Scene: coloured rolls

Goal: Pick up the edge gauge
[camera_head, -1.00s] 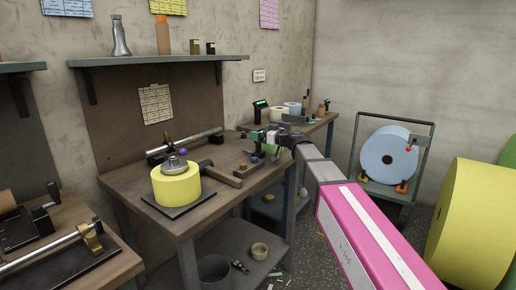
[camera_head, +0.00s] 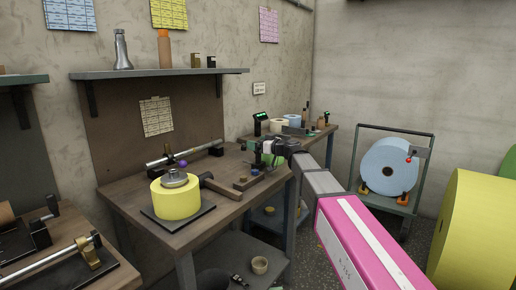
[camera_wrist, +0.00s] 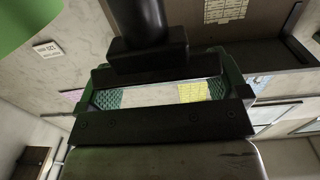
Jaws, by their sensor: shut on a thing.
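My gripper (camera_head: 268,147) is over the right end of the brown workbench (camera_head: 130,200). In the wrist view its two fingers with green ribbed pads (camera_wrist: 160,94) stand apart. A black piece with a round stem and a square block (camera_wrist: 148,50) sits at the jaws; I take it for the edge gauge, but its full shape is hidden. In the head view a small green part (camera_head: 268,159) shows just under the gripper. I cannot tell whether it belongs to the held thing or whether that thing still touches the bench.
A metal bar (camera_head: 190,153) lies behind. A blue roll (camera_head: 388,167) is on a cart at right.

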